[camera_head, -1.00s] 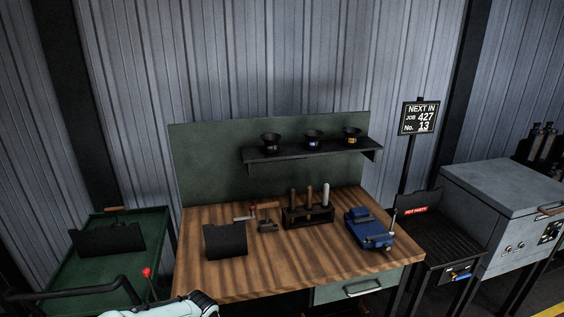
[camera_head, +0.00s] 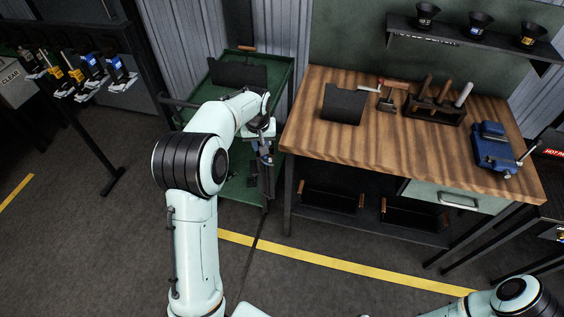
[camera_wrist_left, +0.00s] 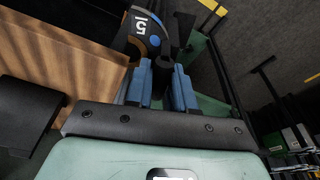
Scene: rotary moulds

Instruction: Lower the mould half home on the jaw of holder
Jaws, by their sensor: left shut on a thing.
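My left gripper (camera_head: 265,150) hangs in front of the bench's left end, beside the green cart. In the left wrist view its blue fingers (camera_wrist_left: 163,88) are shut on a dark piece. My right gripper is out of view; only part of that arm shows at lower right.
The wooden bench (camera_head: 345,148) carries a black stand, tools and a blue vise (camera_head: 493,148). The green cart (camera_head: 236,190) stands left of it. A rack at far left holds several blue and yellow pieces (camera_head: 90,66). The floor in front is clear.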

